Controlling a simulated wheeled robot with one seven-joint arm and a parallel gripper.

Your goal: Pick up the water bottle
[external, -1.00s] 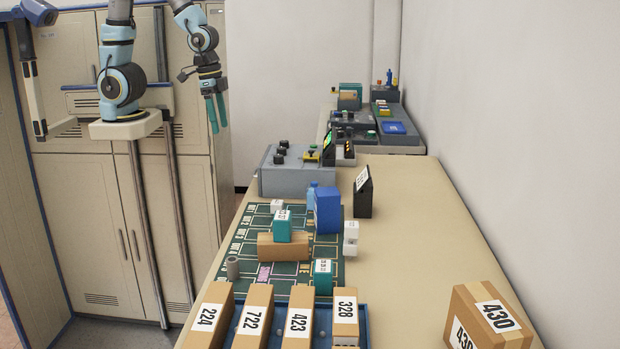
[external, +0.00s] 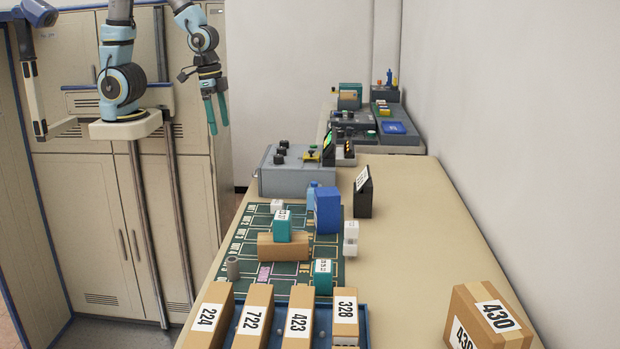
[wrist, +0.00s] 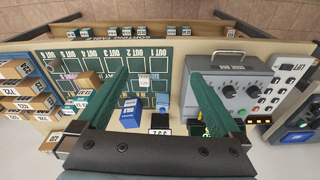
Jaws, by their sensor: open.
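The water bottle (external: 312,196) is small and light blue. It stands at the far right part of the green sorting mat (external: 253,222), close beside a dark blue box (external: 328,211) that hides part of it. In the wrist view the bottle (wrist: 162,102) shows between my fingers, right of the blue box (wrist: 130,112). My gripper (external: 219,126) is open and empty. It hangs pointing down, left of the table and well above it, apart from the bottle. Its two green fingers (wrist: 157,75) spread wide in the wrist view.
A grey control box (external: 296,172) stands behind the mat. A brown box with a teal box (external: 283,227) on top lies mid-mat. Numbered cartons (external: 255,318) fill the front. The table's right side is mostly clear.

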